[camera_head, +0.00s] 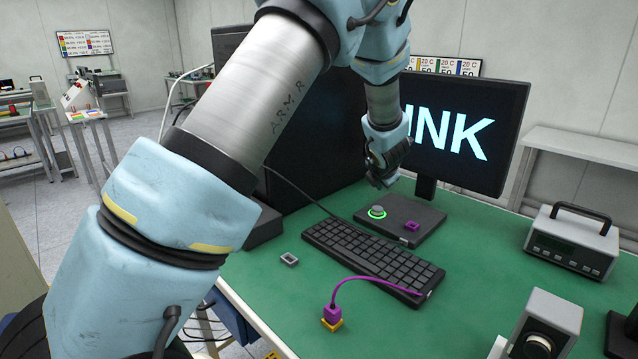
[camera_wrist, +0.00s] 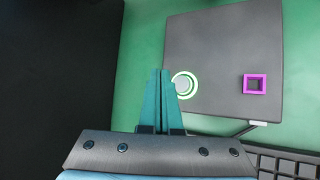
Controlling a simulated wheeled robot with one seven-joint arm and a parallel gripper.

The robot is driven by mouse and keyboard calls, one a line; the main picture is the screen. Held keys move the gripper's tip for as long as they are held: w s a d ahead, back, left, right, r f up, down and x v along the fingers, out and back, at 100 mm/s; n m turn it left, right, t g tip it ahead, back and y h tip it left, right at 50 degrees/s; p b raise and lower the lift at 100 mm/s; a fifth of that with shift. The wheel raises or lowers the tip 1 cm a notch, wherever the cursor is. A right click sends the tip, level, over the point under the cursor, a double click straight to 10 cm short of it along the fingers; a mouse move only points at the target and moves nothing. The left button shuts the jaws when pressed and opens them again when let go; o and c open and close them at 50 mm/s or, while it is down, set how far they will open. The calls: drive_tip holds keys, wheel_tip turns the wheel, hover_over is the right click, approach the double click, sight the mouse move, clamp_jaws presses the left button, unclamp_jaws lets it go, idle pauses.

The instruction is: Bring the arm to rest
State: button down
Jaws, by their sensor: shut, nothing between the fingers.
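My arm (camera_head: 255,95) reaches from the lower left up across the head view and bends down over the green table. My gripper (camera_head: 380,184) hangs above the table, in front of the monitor and near the back of a dark flat box. In the wrist view my gripper (camera_wrist: 161,72) shows two teal fingers pressed together with nothing between them. The fingertips appear beside a round button with a lit green ring (camera_wrist: 184,85); I cannot tell the height of the gap. Part of the gripper is dark and small in the head view.
The dark box (camera_head: 425,226) also carries a magenta square socket (camera_head: 412,226). A keyboard (camera_head: 372,258) lies in front, with a purple cable and plug (camera_head: 332,312). The monitor (camera_head: 465,130) stands close behind my gripper. A metering device (camera_head: 572,242) stands at right. Green table (camera_head: 480,275) is bare between.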

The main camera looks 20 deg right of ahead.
drive_tip(key=a+r+n+g+y, duration=0.25)
drive_tip(key=a+n+y, duration=0.25)
drive_tip(key=a+n, duration=2.2)
drive_tip(key=s+a+n+g+h, duration=0.1)
drive_tip(key=s+a+n+g, duration=0.3)
drive_tip(key=s+a+n, duration=1.3)
drive_tip(key=s+n, duration=0.1)
drive_tip(key=n, duration=0.4)
drive_tip(key=shift+s, duration=0.35)
